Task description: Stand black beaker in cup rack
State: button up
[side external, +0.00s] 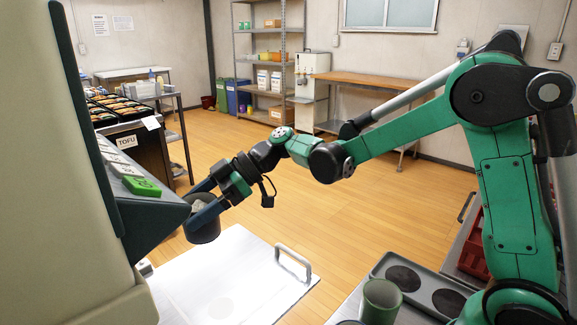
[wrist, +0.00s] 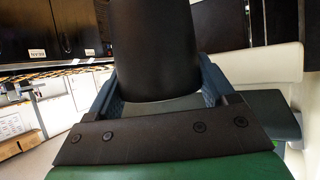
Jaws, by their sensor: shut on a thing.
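My gripper (side external: 197,208) is shut on the black beaker (side external: 206,232) and holds it in the air beside the beige machine, above the white surface. In the wrist view the beaker (wrist: 155,45) fills the top middle, with a blue finger on either side. Its far end is cut off by the frame edge. A grey tray with dark round wells (side external: 427,270), which looks like the cup rack, lies at the lower right near my base, well apart from the beaker. Two wells at its back look empty.
A green cup (side external: 380,302) stands at the tray's left front. The white surface (side external: 225,280) has a raised handle (side external: 294,262) on its right edge. The beige machine (side external: 60,200) with a sloped panel (side external: 150,205) is close left of my gripper. A red crate (side external: 474,245) is behind the tray.

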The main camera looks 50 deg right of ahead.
notch_tip(320, 180, down, 20)
jog(key=shift+r, duration=0.15)
dwell(0.8)
jog(key=o, duration=1.2)
jog(key=shift+o, duration=0.2)
jog(key=shift+d, duration=0.1)
jog(key=v, duration=0.5)
jog(key=shift+d+r, duration=0.15)
notch_tip(320, 180, up, 10)
jog(key=s+d+m+h, duration=0.2)
jog(key=s+m+h, duration=0.1)
jog(key=m+h, duration=0.35)
jog(key=s+d+r+m+t+h, duration=0.2)
jog(key=s+d+r+m+h, duration=0.2)
jog(key=s+m, duration=0.3)
jog(key=s+r, duration=0.1)
jog(key=s, duration=0.1)
jog(key=shift+s+h, duration=0.35)
jog(key=shift+s, duration=0.05)
